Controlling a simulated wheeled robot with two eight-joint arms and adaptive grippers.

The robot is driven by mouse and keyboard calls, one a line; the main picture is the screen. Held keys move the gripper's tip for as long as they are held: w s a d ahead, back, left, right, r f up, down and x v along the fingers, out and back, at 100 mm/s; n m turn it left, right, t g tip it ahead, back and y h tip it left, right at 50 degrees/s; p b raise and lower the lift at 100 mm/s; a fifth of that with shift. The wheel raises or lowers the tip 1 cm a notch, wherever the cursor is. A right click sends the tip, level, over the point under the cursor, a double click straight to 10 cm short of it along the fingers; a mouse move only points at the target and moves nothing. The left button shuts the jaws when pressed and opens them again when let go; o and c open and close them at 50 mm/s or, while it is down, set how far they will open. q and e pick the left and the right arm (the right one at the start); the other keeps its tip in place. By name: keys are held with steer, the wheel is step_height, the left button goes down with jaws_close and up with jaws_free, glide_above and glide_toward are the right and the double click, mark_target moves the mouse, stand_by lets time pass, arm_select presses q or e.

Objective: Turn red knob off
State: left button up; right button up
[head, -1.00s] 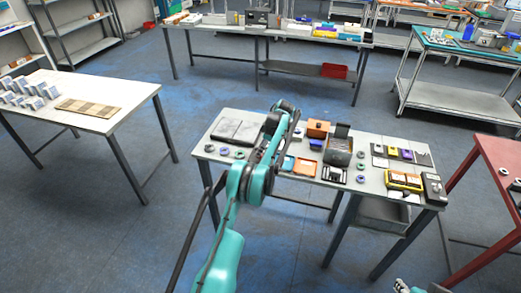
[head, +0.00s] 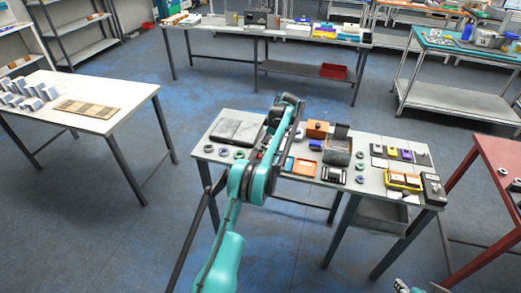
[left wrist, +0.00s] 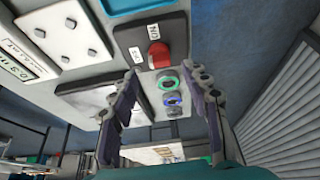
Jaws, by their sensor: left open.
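The red knob (left wrist: 158,55) sits on a dark box with a white label, in the upper middle of the left wrist view. My left gripper (left wrist: 160,72) is open, its two fingers on either side of the view with nothing between them. The knob appears beyond the fingertips, roughly centred between them, and no contact shows. In the head view my left arm reaches over the worktable (head: 222,172) and largely hides the gripper and the knob. My right gripper is not visible; only a small teal part of my right side shows at the bottom.
Rings (left wrist: 172,99) lie in a row near the knob box. A blue-edged tray and a display panel (left wrist: 24,52) are close by. The table also holds a black flat case (head: 236,131), an orange box (head: 317,129) and a yellow device (head: 403,180). Open floor lies left of the table.

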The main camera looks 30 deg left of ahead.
arm_select(q)
steer(key=v, duration=0.7)
steer(key=shift+d+r, duration=0.25)
steer(key=shift+r, duration=0.15)
steer(key=s+d+r+m+t+b, duration=0.1)
steer(key=s+d+r+m, duration=0.15)
steer(key=r, duration=0.25)
steer(key=s+d+r+m+t, duration=0.1)
steer(key=d+r+m, duration=0.2)
steer(key=d+r, duration=0.15)
steer(key=s+d+r+m+t+h+b, duration=0.1)
steer(key=s+d+r+m, duration=0.15)
steer(key=s, duration=0.25)
steer(key=s+d+r+m+t+h+b, duration=0.1)
steer(key=s+d+r+m, duration=0.15)
steer(key=s, duration=0.35)
steer(key=s+d+f+m+t, duration=0.1)
steer(key=s+d+f+m, duration=0.2)
steer(key=s, duration=0.5)
steer(key=s+d+f+m+t+h+b, duration=0.1)
steer(key=s+d+f+m, duration=0.3)
steer(key=s, duration=0.5)
steer(key=s+d+f+m+t+h+b, duration=0.1)
steer(key=s+d+f+m+t, duration=0.1)
steer(key=s+f, duration=0.5)
steer(key=shift+s+d+m, duration=0.65)
steer(key=shift+s+d, duration=0.2)
steer(key=shift+s, duration=0.05)
steer(key=shift+f, duration=0.1)
steer(key=shift+c, duration=0.3)
